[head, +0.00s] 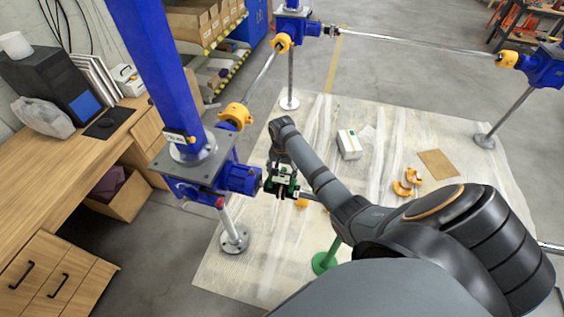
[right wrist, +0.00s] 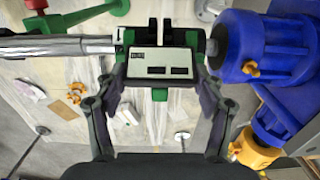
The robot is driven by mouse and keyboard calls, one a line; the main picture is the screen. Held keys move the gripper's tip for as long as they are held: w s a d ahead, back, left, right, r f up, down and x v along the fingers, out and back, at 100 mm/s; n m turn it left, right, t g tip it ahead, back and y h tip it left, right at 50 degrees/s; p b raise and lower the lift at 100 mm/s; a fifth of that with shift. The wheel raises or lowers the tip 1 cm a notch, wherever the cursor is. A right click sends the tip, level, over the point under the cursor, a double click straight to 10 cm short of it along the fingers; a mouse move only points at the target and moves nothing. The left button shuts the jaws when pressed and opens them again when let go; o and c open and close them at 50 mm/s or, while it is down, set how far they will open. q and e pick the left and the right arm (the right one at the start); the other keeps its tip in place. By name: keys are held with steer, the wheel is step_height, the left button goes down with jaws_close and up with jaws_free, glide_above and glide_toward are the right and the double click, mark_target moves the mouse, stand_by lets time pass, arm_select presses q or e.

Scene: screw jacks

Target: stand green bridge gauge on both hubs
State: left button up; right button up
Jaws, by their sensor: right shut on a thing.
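The green bridge gauge (head: 283,182) has a pale face with small dark windows, seen close in the right wrist view (right wrist: 160,62). My right gripper (head: 281,172) is shut on it, with a finger at each side in the right wrist view (right wrist: 158,88). The gauge is beside the blue gearbox (head: 237,178), at the gap between two hubs. The gearbox-side hub (right wrist: 216,46) is just right of the gauge. The silver shaft (right wrist: 60,46) ends at its left, where the other hub is largely hidden. I cannot tell whether the gauge touches either hub. My left gripper is not in view.
The tall blue jack column (head: 165,70) rises left of the gauge. A yellow coupling (head: 236,115) is behind it. A green stand (head: 325,262) is under my right arm. A white box (head: 349,144) and orange guard pieces (head: 406,183) lie on the mat (head: 225,285).

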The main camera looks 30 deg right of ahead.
steer(key=shift+f, duration=0.45)
stand_by(0.3)
steer(key=o, duration=1.6)
steer(key=shift+c, duration=0.2)
step_height(320, 180, up, 12)
